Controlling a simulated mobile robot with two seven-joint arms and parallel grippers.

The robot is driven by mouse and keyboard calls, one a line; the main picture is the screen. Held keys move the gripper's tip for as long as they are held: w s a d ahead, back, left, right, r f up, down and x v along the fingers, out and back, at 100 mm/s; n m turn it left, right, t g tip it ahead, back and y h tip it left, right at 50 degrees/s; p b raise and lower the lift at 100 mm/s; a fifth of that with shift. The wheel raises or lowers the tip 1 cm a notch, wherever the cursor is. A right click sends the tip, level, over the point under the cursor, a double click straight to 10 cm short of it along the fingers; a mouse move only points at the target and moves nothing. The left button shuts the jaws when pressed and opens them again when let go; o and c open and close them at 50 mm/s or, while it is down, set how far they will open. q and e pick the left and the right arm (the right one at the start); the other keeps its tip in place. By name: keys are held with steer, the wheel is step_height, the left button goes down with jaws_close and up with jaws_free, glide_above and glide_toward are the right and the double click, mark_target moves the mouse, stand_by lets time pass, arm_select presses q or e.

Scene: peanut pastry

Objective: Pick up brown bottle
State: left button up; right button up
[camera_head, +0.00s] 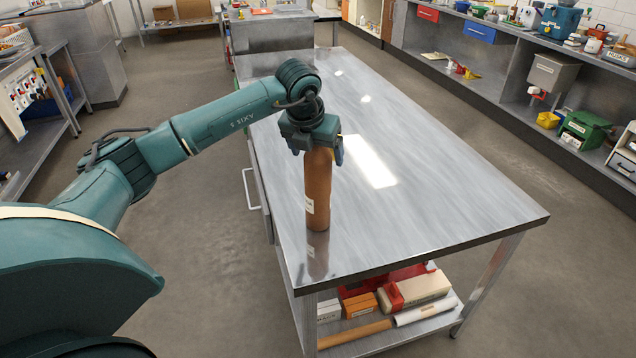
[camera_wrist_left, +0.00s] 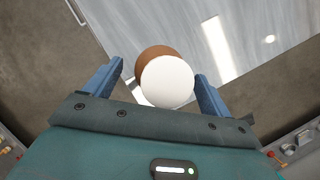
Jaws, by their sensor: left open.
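The brown bottle (camera_head: 318,190) stands upright on the metal table, near its left front edge. In the left wrist view its round white top (camera_wrist_left: 167,82) shows, with some of the brown body (camera_wrist_left: 150,55) behind it. My left gripper (camera_head: 322,150) is directly over the bottle, pointing down, and hides the bottle's top in the head view. In the left wrist view the blue fingers of this gripper (camera_wrist_left: 160,78) are open, one on each side of the white top, with gaps between. My right gripper is not in view.
The metal table (camera_head: 440,200) is otherwise clear on top, with glare spots. Its lower shelf holds boxes and rolls (camera_head: 415,290). Shelving with tools and bins (camera_head: 545,80) lines the right wall. A metal rack (camera_head: 40,140) stands at the left. Floor is open around the table.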

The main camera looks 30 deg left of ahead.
arm_select(q)
steer(key=shift+w+f, duration=0.2)
steer(key=shift+f, duration=0.35)
steer(key=shift+c, duration=0.5)
jaws_close()
steer(key=shift+r, duration=0.15)
